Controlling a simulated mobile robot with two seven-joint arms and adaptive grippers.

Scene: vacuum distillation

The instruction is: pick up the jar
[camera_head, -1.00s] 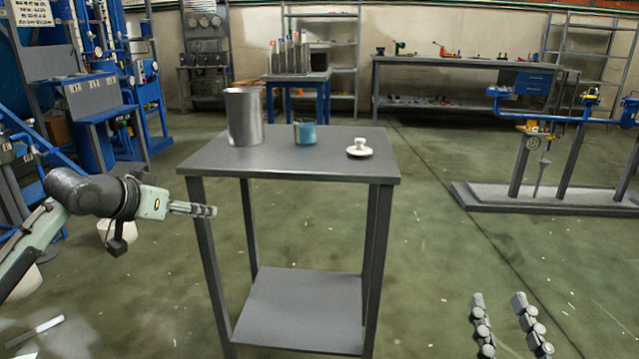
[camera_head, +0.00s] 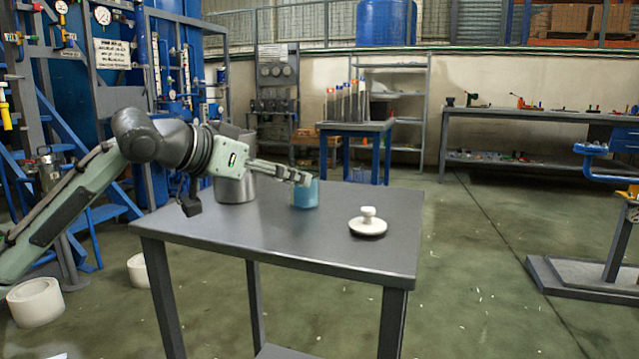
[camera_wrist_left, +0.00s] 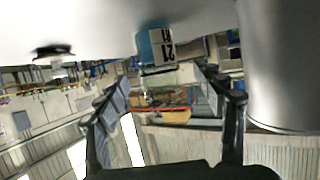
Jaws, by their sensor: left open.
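The jar is a small blue pot (camera_head: 306,196) on the grey table (camera_head: 330,240), right of a tall metal cylinder. It also shows in the left wrist view (camera_wrist_left: 153,47) with a white and dark label, beyond and roughly between my fingers. That view looks upside down, with the tabletop along its upper edge. My left gripper (camera_head: 298,177) is open and empty; its fingertips overlap the jar's upper part in the head view. The fingers also show in the left wrist view (camera_wrist_left: 172,90), apart from the jar. My right gripper is not in view.
The metal cylinder (camera_head: 235,190) stands close to the left gripper, partly hidden by it; it fills the right of the wrist view (camera_wrist_left: 285,65). A white knobbed lid (camera_head: 368,224) lies right of the jar.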

